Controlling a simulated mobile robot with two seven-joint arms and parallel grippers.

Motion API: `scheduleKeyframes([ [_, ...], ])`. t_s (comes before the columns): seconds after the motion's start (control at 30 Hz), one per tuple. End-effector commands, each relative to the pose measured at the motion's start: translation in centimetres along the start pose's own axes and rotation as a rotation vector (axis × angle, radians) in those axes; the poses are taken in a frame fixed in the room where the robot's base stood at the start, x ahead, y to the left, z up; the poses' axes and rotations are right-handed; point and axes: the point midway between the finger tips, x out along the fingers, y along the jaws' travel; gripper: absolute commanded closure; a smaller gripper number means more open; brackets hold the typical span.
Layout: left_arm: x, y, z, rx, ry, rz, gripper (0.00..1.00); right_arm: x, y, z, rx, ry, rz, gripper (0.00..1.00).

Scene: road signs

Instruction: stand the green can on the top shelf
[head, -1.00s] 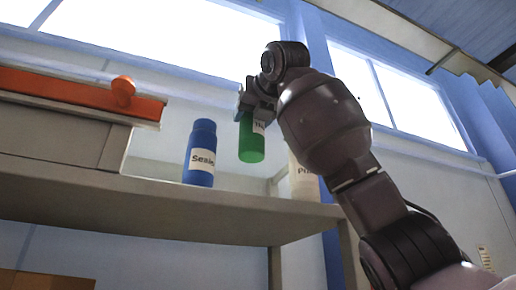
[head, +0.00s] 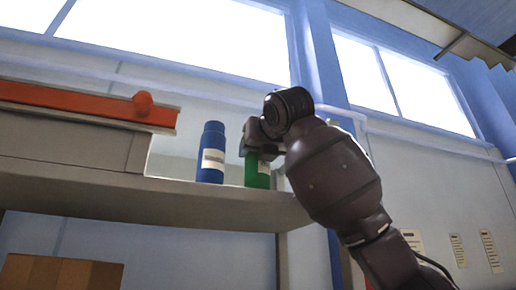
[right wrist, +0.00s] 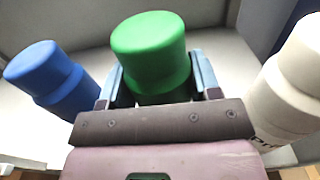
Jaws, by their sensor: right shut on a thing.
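The green can (head: 258,173) is upright at the shelf (head: 160,199), between my right gripper's fingers. Its lower end meets the line of the shelf's front edge in the head view; I cannot tell whether it touches the board. My right gripper (head: 256,148) is shut on the can's upper part. In the right wrist view the green can (right wrist: 152,50) stands up between the two fingers (right wrist: 160,85). My left gripper is not in view.
A blue bottle (head: 211,155) stands just left of the can, with a narrow gap. A white bottle (right wrist: 290,85) is on the right in the right wrist view; my arm mostly hides it in the head view. A grey box with an orange bar (head: 80,105) fills the shelf's left.

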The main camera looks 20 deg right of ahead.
Motion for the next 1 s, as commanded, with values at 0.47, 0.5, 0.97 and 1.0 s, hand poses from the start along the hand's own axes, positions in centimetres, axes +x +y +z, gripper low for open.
scheduleKeyframes([
  [0.47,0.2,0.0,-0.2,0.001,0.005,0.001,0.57,0.0,0.0,-0.2,0.000,0.001,0.000,0.17],
  [0.5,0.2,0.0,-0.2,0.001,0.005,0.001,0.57,0.0,0.0,-0.2,0.000,0.001,0.000,0.17],
  [0.97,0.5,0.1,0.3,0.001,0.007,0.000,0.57,-1.9,0.0,0.0,0.000,-0.003,0.000,0.17],
  [1.0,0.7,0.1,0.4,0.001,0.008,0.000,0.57,-2.6,0.0,-0.1,0.000,-0.004,0.000,0.17],
])
